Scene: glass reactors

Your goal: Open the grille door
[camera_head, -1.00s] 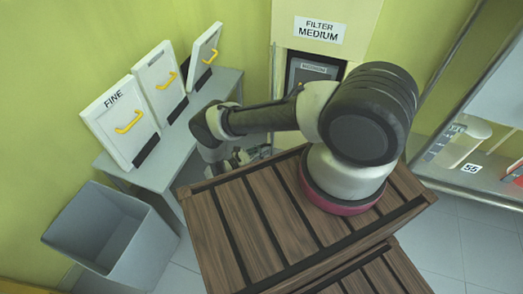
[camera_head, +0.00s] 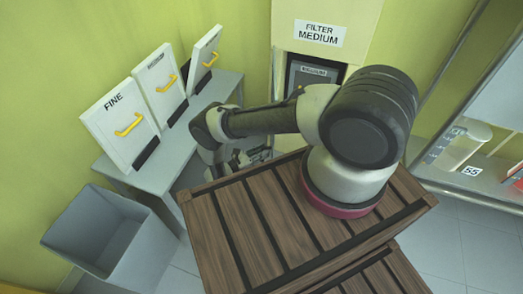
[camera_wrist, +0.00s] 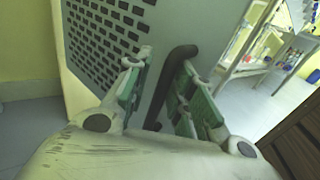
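The grille door (camera_wrist: 110,32) is a grey panel with rows of dark slots, filling the upper left and middle of the wrist view. Its dark bar handle (camera_wrist: 168,78) stands out on the right part of the panel. My gripper (camera_wrist: 160,75) is open, with one green-padded finger on each side of the handle. A gap shows between the left finger and the handle; the right finger is close to it, and I cannot tell whether they touch. In the head view my gripper (camera_head: 240,158) is low behind the wooden crate, partly hidden; the grille is not clearly visible there.
A cabinet labelled FILTER MEDIUM (camera_head: 319,33) stands behind my arm. A grey bench (camera_head: 182,150) holds several white filter panels with yellow handles at left. A grey bin (camera_head: 110,238) stands in front of it. A slatted wooden crate (camera_head: 240,230) lies below my arm.

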